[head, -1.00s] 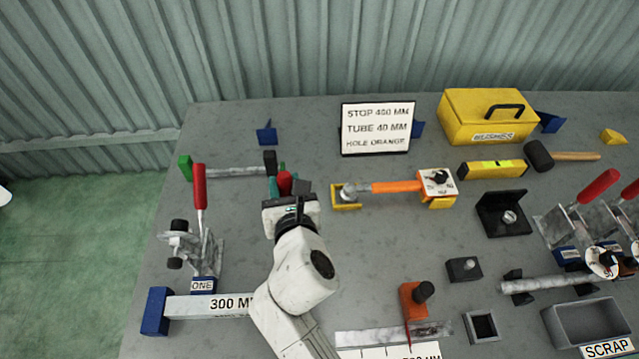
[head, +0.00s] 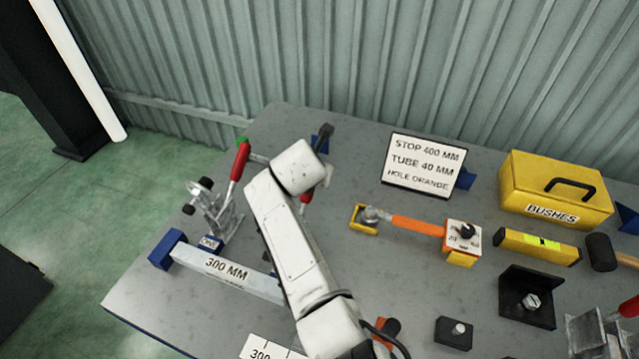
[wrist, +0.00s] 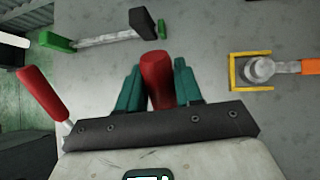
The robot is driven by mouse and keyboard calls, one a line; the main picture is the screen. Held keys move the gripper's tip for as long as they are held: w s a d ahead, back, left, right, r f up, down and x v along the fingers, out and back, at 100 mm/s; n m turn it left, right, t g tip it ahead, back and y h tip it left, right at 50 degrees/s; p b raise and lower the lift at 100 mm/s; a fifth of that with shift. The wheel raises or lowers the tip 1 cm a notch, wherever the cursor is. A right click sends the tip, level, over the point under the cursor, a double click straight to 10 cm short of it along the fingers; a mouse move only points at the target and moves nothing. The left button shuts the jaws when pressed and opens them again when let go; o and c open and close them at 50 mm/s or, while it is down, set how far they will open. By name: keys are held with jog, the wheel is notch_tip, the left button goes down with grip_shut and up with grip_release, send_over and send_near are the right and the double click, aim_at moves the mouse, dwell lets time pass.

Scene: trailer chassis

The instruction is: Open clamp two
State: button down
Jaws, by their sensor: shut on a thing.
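My gripper (wrist: 158,66) shows in the wrist view with its teal fingers on both sides of a red clamp handle (wrist: 155,82), shut on it. In the head view a bit of this red handle (head: 306,198) shows beside my arm, which hides most of the gripper. The clamp's body and its label are hidden, so I cannot read its number. Clamp one (head: 210,243) stands on the left, with its red handle (head: 239,161) raised and leaning right. That handle also shows at the left of the wrist view (wrist: 43,92).
A bar labelled 300 MM (head: 225,270) lies by clamp one. An orange-handled tool (head: 415,226) lies right of my arm. A sign (head: 425,165), a yellow bushes box (head: 555,190) and a yellow level (head: 538,248) stand farther right. Corrugated wall lies behind the bench.

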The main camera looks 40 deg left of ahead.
jog(key=shift+w+a+f+g+b, duration=0.1)
jog(key=shift+w+f+g+b, duration=0.4)
jog(key=shift+f+b, duration=0.3)
jog(key=c, duration=0.9)
grip_release()
jog(key=shift+o, duration=0.2)
jog(key=shift+r, duration=0.1)
jog(key=shift+p+v, duration=0.8)
jog(key=shift+v, duration=0.55)
jog(key=v, duration=0.7)
jog(key=shift+s+r, duration=0.15)
jog(key=shift+r, duration=0.3)
